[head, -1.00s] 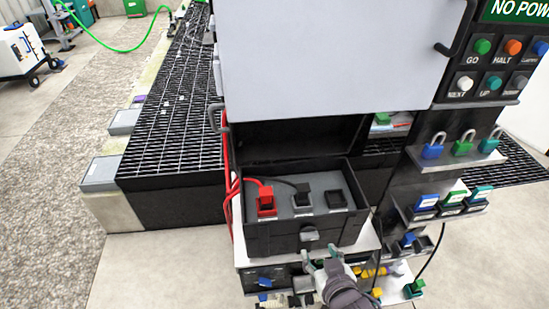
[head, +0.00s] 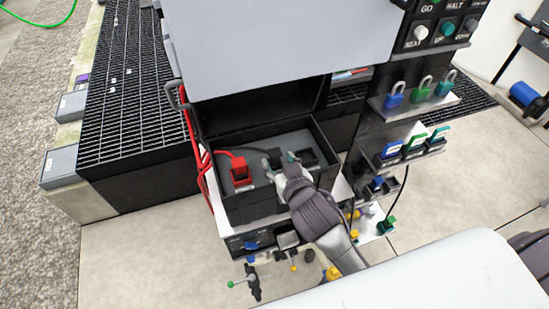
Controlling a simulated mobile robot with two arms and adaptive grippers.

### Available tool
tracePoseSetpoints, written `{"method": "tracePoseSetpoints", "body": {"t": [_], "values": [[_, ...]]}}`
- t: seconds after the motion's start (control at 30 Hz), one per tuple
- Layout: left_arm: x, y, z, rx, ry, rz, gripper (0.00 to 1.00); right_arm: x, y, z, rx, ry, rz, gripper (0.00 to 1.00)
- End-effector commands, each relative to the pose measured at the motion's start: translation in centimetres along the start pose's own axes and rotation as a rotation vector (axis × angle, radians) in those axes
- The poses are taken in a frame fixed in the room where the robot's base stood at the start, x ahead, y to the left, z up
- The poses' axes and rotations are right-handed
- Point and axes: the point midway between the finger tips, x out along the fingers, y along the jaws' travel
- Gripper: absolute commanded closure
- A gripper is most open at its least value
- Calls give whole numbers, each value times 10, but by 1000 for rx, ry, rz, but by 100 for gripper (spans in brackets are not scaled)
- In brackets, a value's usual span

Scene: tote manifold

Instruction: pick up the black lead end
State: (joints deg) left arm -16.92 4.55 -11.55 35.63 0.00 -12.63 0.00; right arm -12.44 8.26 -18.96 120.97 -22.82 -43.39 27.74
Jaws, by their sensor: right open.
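The black lead end (head: 273,155) sits in the open black case (head: 262,208), between the red lead end (head: 239,171) and an empty dark socket (head: 306,157). A dark cable runs to it from the back left. My right gripper (head: 280,164) is open, inside the case at the black lead end. Its fingers partly cover the lead end. I cannot tell whether they touch it or straddle it. My left gripper is not in view.
A raised grey panel (head: 280,40) overhangs the case at the back. Padlocks (head: 421,88) on a shelf and blue and green blocks stand at the right. Small valves with coloured handles lie below the case. Red cables hang at its left side.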

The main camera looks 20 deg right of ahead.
Motion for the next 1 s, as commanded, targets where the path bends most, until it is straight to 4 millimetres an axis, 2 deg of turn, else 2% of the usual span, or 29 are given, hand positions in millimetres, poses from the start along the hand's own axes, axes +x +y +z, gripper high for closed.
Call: {"method": "tracePoseSetpoints", "body": {"t": [0.1,0.3,0.57,0.9,1.0], "values": [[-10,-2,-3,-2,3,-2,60,17,0,0,-4,-1,1,44],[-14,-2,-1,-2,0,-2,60,39,0,2,-2,1,0,44],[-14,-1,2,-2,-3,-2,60,42,0,3,-1,0,0,44],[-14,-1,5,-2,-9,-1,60,42,0,3,-1,0,0,99],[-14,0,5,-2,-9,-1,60,42,0,3,-1,1,0,100]]}}
